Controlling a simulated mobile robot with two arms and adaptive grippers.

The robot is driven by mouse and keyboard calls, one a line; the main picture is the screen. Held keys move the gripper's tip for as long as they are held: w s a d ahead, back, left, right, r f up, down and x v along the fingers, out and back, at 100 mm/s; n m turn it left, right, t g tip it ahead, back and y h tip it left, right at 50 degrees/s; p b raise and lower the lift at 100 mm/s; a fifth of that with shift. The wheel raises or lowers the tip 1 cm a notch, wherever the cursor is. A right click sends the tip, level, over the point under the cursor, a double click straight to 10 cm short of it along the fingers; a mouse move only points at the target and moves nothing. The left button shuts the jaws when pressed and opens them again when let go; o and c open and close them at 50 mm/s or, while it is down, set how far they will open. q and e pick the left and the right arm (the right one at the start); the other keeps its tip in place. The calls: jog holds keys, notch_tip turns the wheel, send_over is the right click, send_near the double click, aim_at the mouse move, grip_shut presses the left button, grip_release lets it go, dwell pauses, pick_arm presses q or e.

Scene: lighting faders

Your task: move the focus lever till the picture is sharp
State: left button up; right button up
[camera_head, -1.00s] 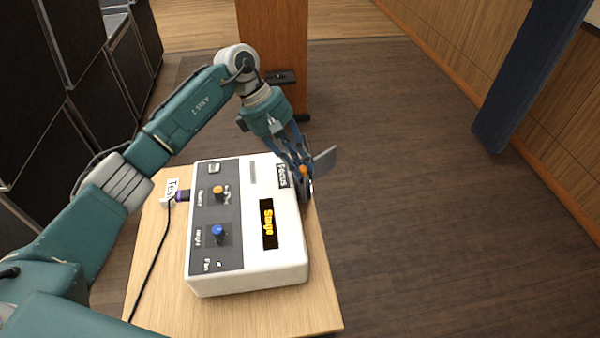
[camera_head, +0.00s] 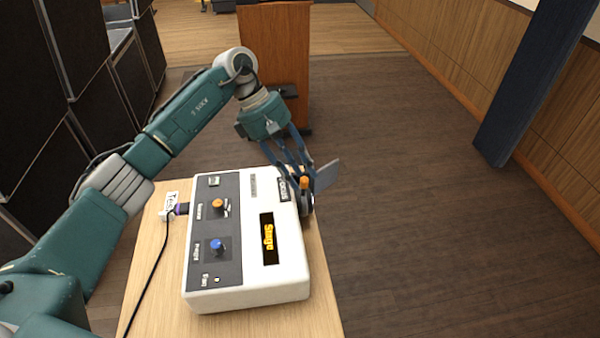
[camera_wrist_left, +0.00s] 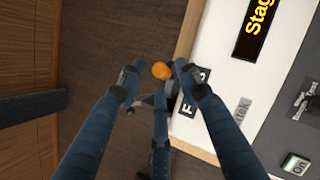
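The white control box (camera_head: 290,285) stands on a wooden table, its lit display (camera_head: 268,238) reading "Stage" in orange letters. The focus lever (camera_head: 304,183), with an orange knob, is at the box's right side beside the Focus label (camera_head: 284,190). My left gripper (camera_head: 301,172) is over the lever with its fingers pointing down. In the left wrist view the orange knob (camera_wrist_left: 161,70) sits between the fingertips of my left gripper (camera_wrist_left: 157,76). The fingers stand apart around it, and small gaps show. The lever's lower part is mostly hidden. My right gripper is out of view.
The box also carries an orange-knobbed lever (camera_head: 217,204) and a blue-knobbed lever (camera_head: 217,246). A black cable (camera_head: 150,275) runs along the table's left (camera_head: 150,240). A wooden lectern (camera_head: 275,50) stands behind. Open floor lies to the right.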

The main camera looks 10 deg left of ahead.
pick_arm(q)
jog(key=s+v, duration=0.1)
jog(key=v, duration=1)
jog(key=shift+w, duration=0.5)
